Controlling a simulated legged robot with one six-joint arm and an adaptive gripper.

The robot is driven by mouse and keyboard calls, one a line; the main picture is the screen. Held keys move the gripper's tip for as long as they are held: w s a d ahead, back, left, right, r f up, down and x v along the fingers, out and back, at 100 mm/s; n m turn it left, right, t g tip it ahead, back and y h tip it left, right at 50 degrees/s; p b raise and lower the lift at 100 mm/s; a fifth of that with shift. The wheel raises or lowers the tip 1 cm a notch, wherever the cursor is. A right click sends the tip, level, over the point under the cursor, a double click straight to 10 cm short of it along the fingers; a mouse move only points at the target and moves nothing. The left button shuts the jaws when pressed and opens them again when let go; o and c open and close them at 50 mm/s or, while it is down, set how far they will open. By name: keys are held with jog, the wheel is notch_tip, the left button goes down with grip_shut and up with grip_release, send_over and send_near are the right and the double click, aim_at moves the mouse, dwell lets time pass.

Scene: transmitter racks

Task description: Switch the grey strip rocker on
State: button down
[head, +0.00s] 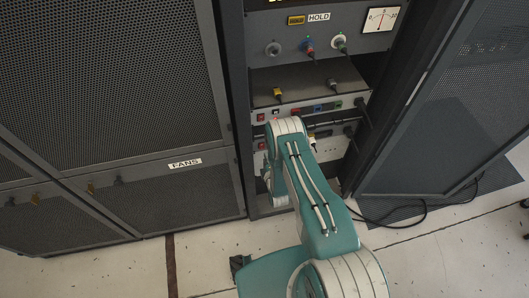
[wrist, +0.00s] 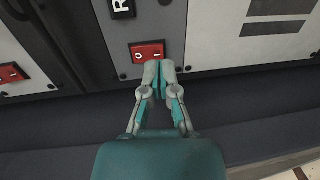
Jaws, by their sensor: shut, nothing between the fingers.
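In the wrist view a red rocker (wrist: 147,52), marked O and I, sits on a grey panel (wrist: 215,35). My gripper (wrist: 160,66) is shut and empty, its fingertips just below the rocker near the I end. I cannot tell whether they touch it, or which end is pressed in. A second red rocker (wrist: 12,74) sits on a paler panel at the left. In the head view a pale strip (head: 290,112) bears a red rocker (head: 260,117) and coloured sockets. My arm hides my gripper there and part of the lower strip (head: 335,132).
A HOLD panel (head: 355,42) with plugs and a meter is above the strips. A mesh cabinet marked FANS (head: 185,163) stands left. An open mesh door (head: 445,130) stands right, with a black cable (head: 400,220) on the floor.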

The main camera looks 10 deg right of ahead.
aim_at(262, 149)
jog(key=shift+w+a+f, duration=0.15)
jog(key=shift+w, duration=1)
jog(key=shift+w+a, duration=0.35)
jog(key=shift+a, duration=0.15)
jog(key=shift+w+d+f, duration=0.1)
jog(key=shift+w+d, duration=0.05)
jog(key=shift+d, duration=0.2)
jog(key=shift+a, duration=0.1)
